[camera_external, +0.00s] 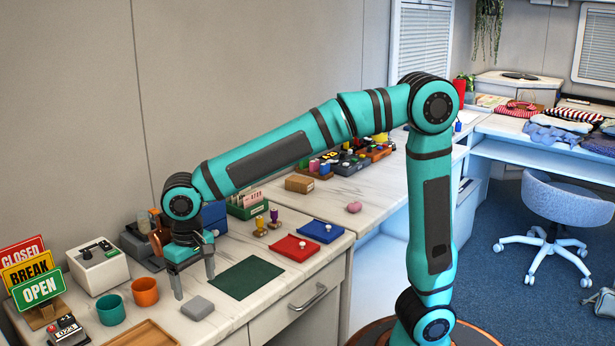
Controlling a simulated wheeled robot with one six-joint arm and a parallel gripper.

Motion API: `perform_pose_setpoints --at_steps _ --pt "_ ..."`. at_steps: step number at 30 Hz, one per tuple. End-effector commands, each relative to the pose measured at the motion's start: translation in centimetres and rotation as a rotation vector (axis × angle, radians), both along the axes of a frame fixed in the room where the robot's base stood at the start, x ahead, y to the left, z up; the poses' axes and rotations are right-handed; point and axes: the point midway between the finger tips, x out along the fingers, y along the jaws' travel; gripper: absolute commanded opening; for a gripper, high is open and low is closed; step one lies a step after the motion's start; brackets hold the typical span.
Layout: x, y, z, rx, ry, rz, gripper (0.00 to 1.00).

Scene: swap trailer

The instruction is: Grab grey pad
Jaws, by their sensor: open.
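A small grey pad (197,308) lies flat on the marble-look counter, near its front edge. My gripper (194,287) is open and empty, with its fingers pointing down. The fingers are just above and behind the pad in the picture. I cannot tell the exact height of the fingertips over the counter.
A dark green mat (246,278) lies right of the pad. A teal cup (110,309) and an orange cup (145,291) stand to its left. A wooden tray (143,335) is at the front left.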

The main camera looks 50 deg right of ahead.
Motion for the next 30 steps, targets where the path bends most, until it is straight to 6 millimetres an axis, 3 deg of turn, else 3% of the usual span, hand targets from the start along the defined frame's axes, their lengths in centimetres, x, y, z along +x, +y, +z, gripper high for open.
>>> perform_pose_setpoints --at_steps 8,18,25,30 --pt "0.1 0.2 -1.5 -0.002 0.002 0.000 0.80" --pt "0.3 0.6 -5.5 0.000 0.001 0.000 0.80" --pt "0.3 0.6 -5.7 0.001 0.000 0.000 0.80" --pt "0.3 0.6 -5.6 0.001 0.000 0.000 0.49"
